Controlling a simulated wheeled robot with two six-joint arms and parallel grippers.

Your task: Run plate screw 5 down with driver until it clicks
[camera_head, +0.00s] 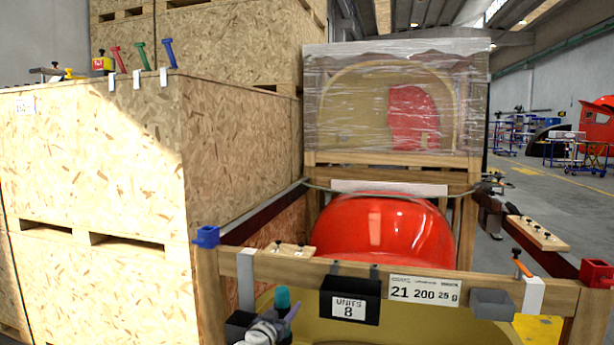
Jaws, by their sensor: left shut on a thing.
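My left gripper (273,322) is at the bottom of the head view, in front of the wooden front beam. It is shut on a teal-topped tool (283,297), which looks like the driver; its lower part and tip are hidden. Two small wooden plates carry dark screws: one (289,251) behind the left part of the beam, the other (538,233) at the right. I cannot tell which screw is number 5. The held tool appears in front of the beam, and no contact with a screw shows. My right gripper is not visible.
The front beam (450,290) carries a black "UNITS 8" box (349,304), a grey bin (492,304) and an orange-handled tool (522,264) in a white holder. A red nosecone (385,235) lies behind. A tall crate (90,190) blocks the left.

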